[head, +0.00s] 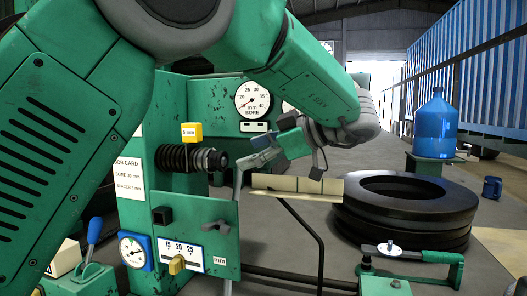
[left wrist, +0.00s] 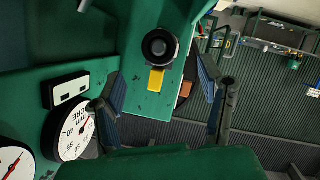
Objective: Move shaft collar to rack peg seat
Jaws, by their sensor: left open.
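A dark shaft (head: 180,158) with a ribbed sleeve sticks out of the green machine, with a round collar-like end piece (head: 212,159) at its tip. In the left wrist view this end piece (left wrist: 159,46) shows end-on as a dark ring with a grey centre, above a yellow tag. I cannot tell for sure that it is the shaft collar. My left gripper (head: 287,150) is open and empty, to the right of the shaft end and apart from it. In the left wrist view its fingers (left wrist: 162,92) stand wide on either side. I cannot pick out the rack peg seat.
A yellow 5 mm tag (head: 192,132) sits above the shaft.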

